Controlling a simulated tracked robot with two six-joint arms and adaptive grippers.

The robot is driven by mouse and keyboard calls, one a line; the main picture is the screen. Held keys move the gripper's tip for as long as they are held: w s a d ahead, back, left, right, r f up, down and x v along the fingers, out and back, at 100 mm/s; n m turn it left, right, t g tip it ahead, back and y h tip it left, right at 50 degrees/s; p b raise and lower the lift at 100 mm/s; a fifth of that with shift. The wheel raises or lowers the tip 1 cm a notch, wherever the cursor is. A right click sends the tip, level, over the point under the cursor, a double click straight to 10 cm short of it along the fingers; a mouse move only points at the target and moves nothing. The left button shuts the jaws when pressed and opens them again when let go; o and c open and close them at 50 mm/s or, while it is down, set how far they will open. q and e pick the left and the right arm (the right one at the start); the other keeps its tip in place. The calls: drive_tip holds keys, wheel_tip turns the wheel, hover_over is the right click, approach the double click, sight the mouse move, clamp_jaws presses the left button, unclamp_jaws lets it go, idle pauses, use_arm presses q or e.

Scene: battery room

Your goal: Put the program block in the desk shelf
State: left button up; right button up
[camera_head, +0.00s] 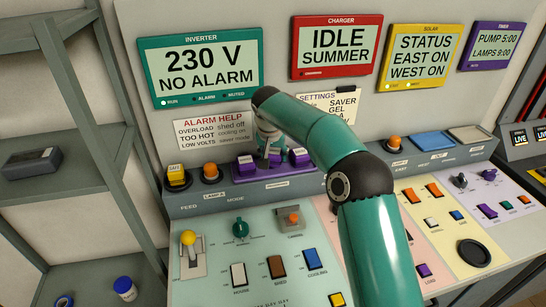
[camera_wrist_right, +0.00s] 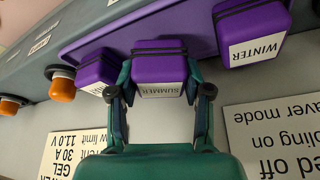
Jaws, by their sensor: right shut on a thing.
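Several purple program blocks with white labels are at the purple holder (camera_head: 262,183) on the ledge behind the desk. My right gripper (camera_wrist_right: 160,92) is shut on the block marked SUMMER (camera_wrist_right: 160,68), between two others. The WINTER block (camera_wrist_right: 250,38) is beside it, to the right in the wrist view; another purple block (camera_wrist_right: 92,72) is to the left, its label partly hidden by a finger. I cannot tell whether the held block is seated or lifted. In the head view, my right gripper (camera_head: 269,146) reaches down to the holder. My left gripper is out of view.
A grey shelf rack (camera_head: 60,110) at the left holds a dark box (camera_head: 32,162). The charger display (camera_head: 338,47) reads IDLE SUMMER. Switches cover the sloping desk (camera_head: 215,225).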

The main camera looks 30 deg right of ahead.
drive_tip(key=shift+w+f+p, duration=0.2)
drive_tip(key=shift+f+p, duration=0.25)
drive_tip(key=shift+f, duration=0.55)
drive_tip(key=o, duration=1.3)
drive_tip(key=shift+r, duration=0.1)
drive_tip(key=shift+r, duration=0.1)
drive_tip(key=b+v, duration=0.1)
drive_tip(key=v, duration=1.1)
drive_tip(key=shift+d, duration=0.1)
